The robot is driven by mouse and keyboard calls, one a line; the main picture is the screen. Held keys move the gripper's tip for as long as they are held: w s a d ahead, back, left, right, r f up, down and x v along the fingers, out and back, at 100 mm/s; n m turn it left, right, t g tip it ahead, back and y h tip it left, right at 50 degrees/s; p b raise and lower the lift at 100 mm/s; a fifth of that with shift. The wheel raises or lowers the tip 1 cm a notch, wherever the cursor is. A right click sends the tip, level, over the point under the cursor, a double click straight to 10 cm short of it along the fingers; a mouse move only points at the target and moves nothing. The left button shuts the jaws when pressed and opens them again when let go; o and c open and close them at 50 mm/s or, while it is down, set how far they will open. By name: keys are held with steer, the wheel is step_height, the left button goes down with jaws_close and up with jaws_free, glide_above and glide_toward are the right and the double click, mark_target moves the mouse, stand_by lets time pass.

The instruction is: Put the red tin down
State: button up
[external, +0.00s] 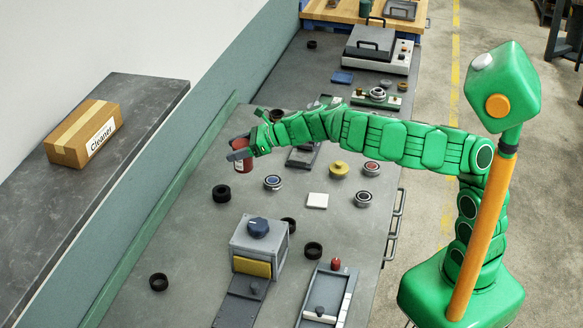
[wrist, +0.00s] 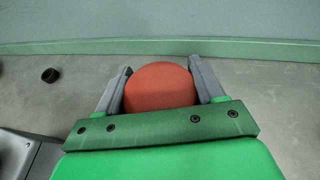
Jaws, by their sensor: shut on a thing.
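The red tin (wrist: 160,86) sits between the two grey fingers of my gripper (wrist: 160,75) in the wrist view, its round red top facing the camera. In the external view my gripper (external: 240,149) is shut on the red tin (external: 243,163) over the left part of the grey workbench (external: 205,262), near the green back edge. Part of the tin is hidden behind the fingers. I cannot tell whether its bottom touches the bench.
A black ring (external: 221,194) lies just below the tin in the picture. A grinder box with a blue knob (external: 258,228) stands further down. Ringed parts (external: 273,183), a yellow-knobbed piece (external: 338,169) and a white square (external: 317,200) lie to the right. Bare bench lies around the black ring.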

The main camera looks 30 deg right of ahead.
steer(key=s+a+n+g+y, duration=0.1)
steer(key=s+a+n+g, duration=0.1)
steer(key=s+a, duration=0.35)
steer(key=s+a+n+g, duration=0.2)
steer(key=s+a+g, duration=0.1)
steer(key=a, duration=0.6)
steer(key=s+a+n+g+y, duration=0.1)
steer(key=s+a+n+g, duration=0.1)
steer(key=s+a, duration=0.4)
steer(key=shift+w+a+f, duration=0.2)
steer(key=shift+w+f, duration=0.05)
steer(key=shift+f, duration=1.45)
steer(key=shift+w+a+f, duration=0.2)
steer(key=shift+a+f, duration=0.05)
steer(key=shift+f, duration=1.4)
steer(key=shift+w+a+f, duration=0.2)
steer(key=shift+w+f, duration=0.05)
steer(key=shift+f, duration=1.45)
steer(key=shift+f, duration=0.1)
steer(key=o, duration=1.2)
steer(key=shift+v, duration=6)
steer(key=shift+r, duration=0.25)
